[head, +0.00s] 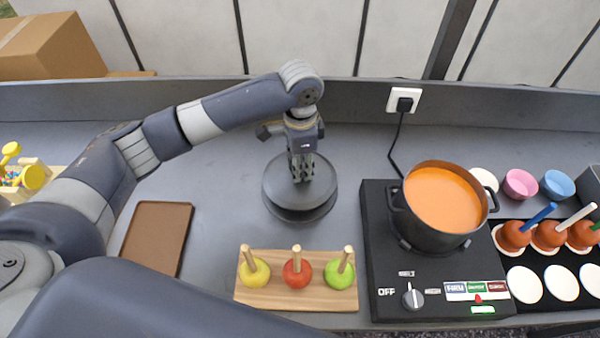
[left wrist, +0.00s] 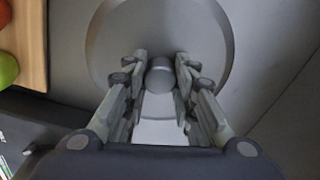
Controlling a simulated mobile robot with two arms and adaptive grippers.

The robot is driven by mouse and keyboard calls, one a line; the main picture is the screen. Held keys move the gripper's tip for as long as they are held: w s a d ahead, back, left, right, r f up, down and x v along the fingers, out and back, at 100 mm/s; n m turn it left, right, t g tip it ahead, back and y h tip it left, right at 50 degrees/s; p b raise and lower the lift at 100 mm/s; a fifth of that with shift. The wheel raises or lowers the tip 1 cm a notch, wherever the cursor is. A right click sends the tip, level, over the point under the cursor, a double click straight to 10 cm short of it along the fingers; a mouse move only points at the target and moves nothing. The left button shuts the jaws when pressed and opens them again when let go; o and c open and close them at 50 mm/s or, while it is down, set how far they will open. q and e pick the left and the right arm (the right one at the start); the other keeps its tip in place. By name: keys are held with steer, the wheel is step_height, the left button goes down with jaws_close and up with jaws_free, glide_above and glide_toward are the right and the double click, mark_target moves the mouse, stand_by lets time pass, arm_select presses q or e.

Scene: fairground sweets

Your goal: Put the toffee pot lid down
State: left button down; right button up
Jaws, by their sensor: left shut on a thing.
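The toffee pot lid (head: 277,189) is a round dark grey disc over the counter, left of the stove. My left gripper (head: 301,176) points down at its middle and is shut on its knob. In the left wrist view the round knob (left wrist: 160,77) sits between the two fingers, with the lid's disc (left wrist: 111,44) spread around it. A dark shape like a shadow shows under the lid's near edge, so it looks level and slightly above the counter; the exact gap is hard to tell. The pot (head: 437,238) stands uncovered on the stove, full of orange toffee. My right gripper is not in view.
A wooden board (head: 262,298) with three apples on sticks lies just in front of the lid. The black stove (head: 384,262) is to the right, its cable running to a wall socket (head: 403,101). A brown tray (head: 157,236) lies left. The counter behind the lid is bare.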

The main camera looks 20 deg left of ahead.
arm_select(q)
steer(key=shift+f, duration=1.9)
steer(key=shift+p, duration=0.3)
steer(key=c, duration=1.3)
jaws_free()
steer(key=shift+f, duration=0.1)
step_height(320, 180, up, 11)
steer(key=shift+r+b, duration=0.1)
steer(key=shift+b, duration=1.05)
steer(key=shift+r, duration=0.55)
